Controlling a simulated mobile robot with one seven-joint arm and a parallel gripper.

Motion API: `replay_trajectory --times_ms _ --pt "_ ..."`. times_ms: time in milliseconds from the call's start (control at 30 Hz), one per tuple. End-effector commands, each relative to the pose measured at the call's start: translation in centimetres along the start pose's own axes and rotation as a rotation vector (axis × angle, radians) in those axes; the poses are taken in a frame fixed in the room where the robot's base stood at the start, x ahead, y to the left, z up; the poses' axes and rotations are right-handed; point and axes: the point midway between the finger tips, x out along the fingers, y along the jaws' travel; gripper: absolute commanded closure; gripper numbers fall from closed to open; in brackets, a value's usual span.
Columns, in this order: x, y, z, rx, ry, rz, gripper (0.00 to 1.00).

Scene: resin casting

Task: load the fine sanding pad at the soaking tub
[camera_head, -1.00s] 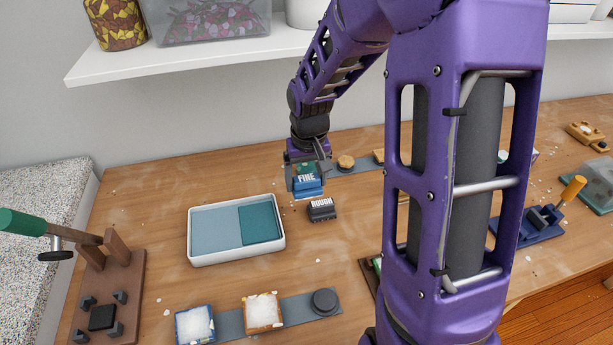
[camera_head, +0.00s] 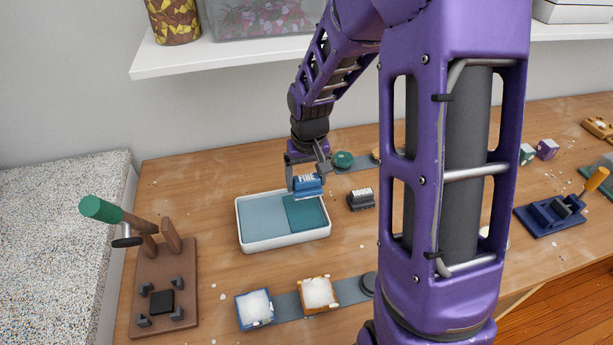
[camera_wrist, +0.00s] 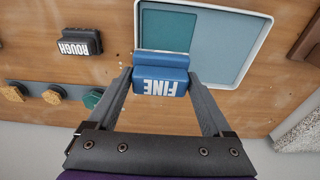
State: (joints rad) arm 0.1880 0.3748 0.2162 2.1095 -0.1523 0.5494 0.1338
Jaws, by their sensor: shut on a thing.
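The fine sanding pad (camera_head: 308,185) is a blue block marked FINE. My gripper (camera_head: 307,178) is shut on it and holds it near the back right corner of the soaking tub. In the wrist view the pad (camera_wrist: 161,75) sits between the two fingertips (camera_wrist: 161,80), with its label facing me upside down. The soaking tub (camera_head: 240,222) is a white-rimmed shallow tray with a pale blue left part and a darker teal right part. In the wrist view the tub (camera_wrist: 240,75) lies beyond the pad, whose far edge overlaps the tub's near rim.
A dark block marked ROUGH (camera_head: 361,199) stands right of the tub. Two white-filled square moulds (camera_head: 254,308) (camera_head: 319,292) sit on a grey strip in front. A brown clamp stand (camera_head: 165,290) with a green handle is at left. A shelf (camera_head: 225,55) hangs above.

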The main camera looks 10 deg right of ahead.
Motion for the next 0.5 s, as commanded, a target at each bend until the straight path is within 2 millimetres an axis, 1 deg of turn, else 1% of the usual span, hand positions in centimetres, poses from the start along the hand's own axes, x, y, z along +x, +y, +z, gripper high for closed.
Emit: replay_trajectory --times_ms 267,367,500 --pt "0.1 0.0 0.0 0.0 0.0 0.0 0.6" --pt "0.5 0.0 0.1 0.0 0.0 0.0 0.6" --pt "1.4 0.0 0.2 0.0 0.0 0.0 0.6"
